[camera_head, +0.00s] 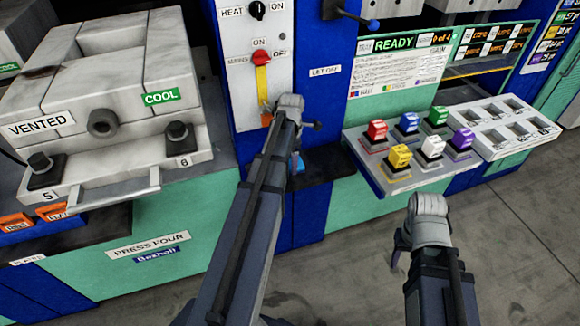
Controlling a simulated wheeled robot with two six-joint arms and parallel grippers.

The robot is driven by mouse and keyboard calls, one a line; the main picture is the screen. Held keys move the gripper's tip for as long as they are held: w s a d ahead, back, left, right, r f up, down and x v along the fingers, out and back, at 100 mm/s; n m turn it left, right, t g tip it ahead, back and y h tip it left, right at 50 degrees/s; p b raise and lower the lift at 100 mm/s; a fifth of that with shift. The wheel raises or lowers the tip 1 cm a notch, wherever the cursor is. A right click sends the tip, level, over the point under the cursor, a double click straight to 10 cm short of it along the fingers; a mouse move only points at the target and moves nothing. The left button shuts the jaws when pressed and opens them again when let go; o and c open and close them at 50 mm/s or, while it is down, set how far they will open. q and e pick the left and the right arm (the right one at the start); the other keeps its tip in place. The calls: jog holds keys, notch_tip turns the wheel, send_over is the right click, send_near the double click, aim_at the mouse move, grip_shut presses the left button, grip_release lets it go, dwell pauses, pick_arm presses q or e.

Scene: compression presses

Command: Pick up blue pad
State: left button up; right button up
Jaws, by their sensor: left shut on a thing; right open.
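The blue pad (408,124), a small block with a pale label, sits in the back row of a grey tray (432,179), between a red pad (377,130) and a green pad (437,116). My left gripper (291,112) is left of the tray, in front of the white switch panel. My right gripper (408,238) is open, in front of and below the tray, apart from the pads. Its fingers are partly hidden.
Yellow (398,158), white (432,147) and purple (461,140) pads form the front row. A white rack with empty slots (505,127) stands to the right. The press (110,95) with the VENTED sign is at left. A dark shelf (335,168) lies beside my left arm.

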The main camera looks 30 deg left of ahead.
pick_arm(q)
jog(key=c, duration=0.6)
jog(key=shift+o, duration=0.2)
jog(key=shift+s+d+r+p, duration=0.15)
jog(key=shift+r+p, duration=0.7)
notch_tip(320, 180, up, 6)
jog(key=p, duration=0.6)
jog(key=s+d, duration=1.2)
jog(key=d, duration=0.3)
jog(key=shift+s+f+b, duration=0.35)
jog(key=shift+s, duration=0.05)
jog(key=o, duration=0.6)
jog(key=c, duration=0.5)
